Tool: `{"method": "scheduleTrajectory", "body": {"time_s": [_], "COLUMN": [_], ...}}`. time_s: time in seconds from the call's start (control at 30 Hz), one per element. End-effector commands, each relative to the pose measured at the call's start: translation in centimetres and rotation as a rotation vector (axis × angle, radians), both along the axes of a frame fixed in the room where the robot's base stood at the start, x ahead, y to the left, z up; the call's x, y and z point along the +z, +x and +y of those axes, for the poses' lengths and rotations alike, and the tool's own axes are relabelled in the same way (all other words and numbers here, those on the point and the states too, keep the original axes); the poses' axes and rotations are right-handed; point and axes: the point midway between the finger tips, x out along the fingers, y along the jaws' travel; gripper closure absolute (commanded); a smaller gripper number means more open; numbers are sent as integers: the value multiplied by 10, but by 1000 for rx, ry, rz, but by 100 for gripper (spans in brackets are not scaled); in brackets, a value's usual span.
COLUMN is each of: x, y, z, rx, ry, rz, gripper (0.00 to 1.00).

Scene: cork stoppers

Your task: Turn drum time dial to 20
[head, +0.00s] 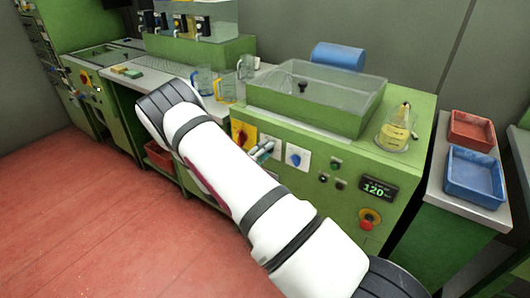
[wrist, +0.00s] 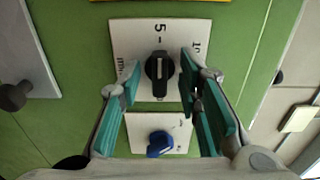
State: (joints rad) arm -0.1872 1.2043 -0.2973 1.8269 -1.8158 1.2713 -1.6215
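The drum time dial appears to be a black knob (wrist: 160,72) on a white plate (wrist: 123,42) marked "5", part of what looks like "10", and "min". The knob's pale line points up in the wrist view, roughly toward the "5" mark. In the head view the dial's plate (head: 271,141) is on the green machine front, partly hidden by my gripper (head: 262,151). My gripper (wrist: 160,78) is open, its teal-padded fingers on either side of the knob with gaps showing. Any 20 mark is hidden or unreadable.
A blue knob (wrist: 160,142) sits on another plate close by; it also shows in the head view (head: 294,159). A red-and-yellow switch (head: 242,135) is on the other side. A display (head: 377,189) reads 120 above a red stop button (head: 368,220).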

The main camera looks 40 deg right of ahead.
Motion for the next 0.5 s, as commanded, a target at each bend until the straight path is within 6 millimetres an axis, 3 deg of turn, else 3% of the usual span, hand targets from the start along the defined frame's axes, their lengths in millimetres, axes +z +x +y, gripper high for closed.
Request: {"method": "scheduleTrajectory", "body": {"time_s": [0.17, 0.3, 0.33, 0.5], "x": [0, 0, 0, 0], "y": [0, 0, 0, 0], "z": [0, 0, 0, 0], "rx": [0, 0, 0, 0], "ry": [0, 0, 0, 1], "rz": [0, 0, 0, -3], "gripper": [68, 98, 100, 100]}}
